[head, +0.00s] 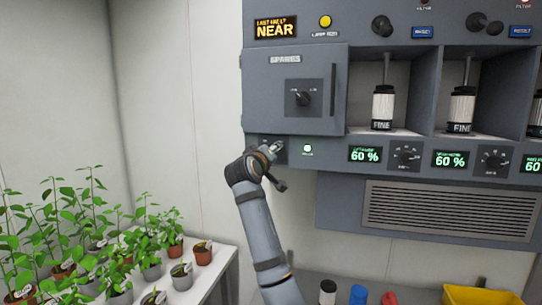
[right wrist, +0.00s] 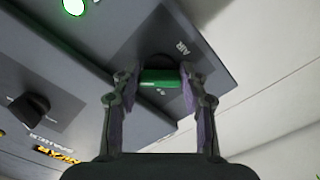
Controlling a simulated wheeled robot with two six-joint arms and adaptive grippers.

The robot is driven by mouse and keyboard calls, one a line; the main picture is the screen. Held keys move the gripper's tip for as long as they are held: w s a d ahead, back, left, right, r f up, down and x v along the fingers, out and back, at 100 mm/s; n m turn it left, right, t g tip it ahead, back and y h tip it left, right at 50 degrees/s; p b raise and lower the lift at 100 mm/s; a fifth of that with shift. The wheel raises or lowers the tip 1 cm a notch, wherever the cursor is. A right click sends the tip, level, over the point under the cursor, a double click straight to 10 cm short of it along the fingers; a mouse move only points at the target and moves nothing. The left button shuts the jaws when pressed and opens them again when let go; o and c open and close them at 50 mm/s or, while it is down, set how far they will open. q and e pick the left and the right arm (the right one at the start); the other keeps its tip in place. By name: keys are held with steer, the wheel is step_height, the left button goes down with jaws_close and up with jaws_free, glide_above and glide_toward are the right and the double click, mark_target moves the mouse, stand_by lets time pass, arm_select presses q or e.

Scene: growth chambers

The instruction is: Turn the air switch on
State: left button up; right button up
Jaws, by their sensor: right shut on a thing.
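The air switch (right wrist: 160,78) shows in the right wrist view as a short green handle on a dark plate marked AIR. My right gripper (right wrist: 160,82) is shut on it, one finger at each end of the handle. In the head view my right gripper (head: 270,150) reaches up to the dark plate at the lower left of the grey panel and covers most of the switch. A green lamp (head: 307,148) is lit to the right of the switch; a green light also shows in the right wrist view (right wrist: 73,6). My left gripper is not in view.
Above is a closed SPARES door (head: 290,90) with a black knob (head: 304,98). Dials (head: 405,156) and 60 % displays (head: 365,155) lie to the right. Potted plants (head: 203,253) stand on a bench at left. A yellow bin (head: 482,296) is at bottom right.

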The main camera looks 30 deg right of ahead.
steer(key=shift+f, duration=0.15)
steer(key=o, duration=1.1)
steer(key=shift+o, duration=0.2)
steer(key=v, duration=1.2)
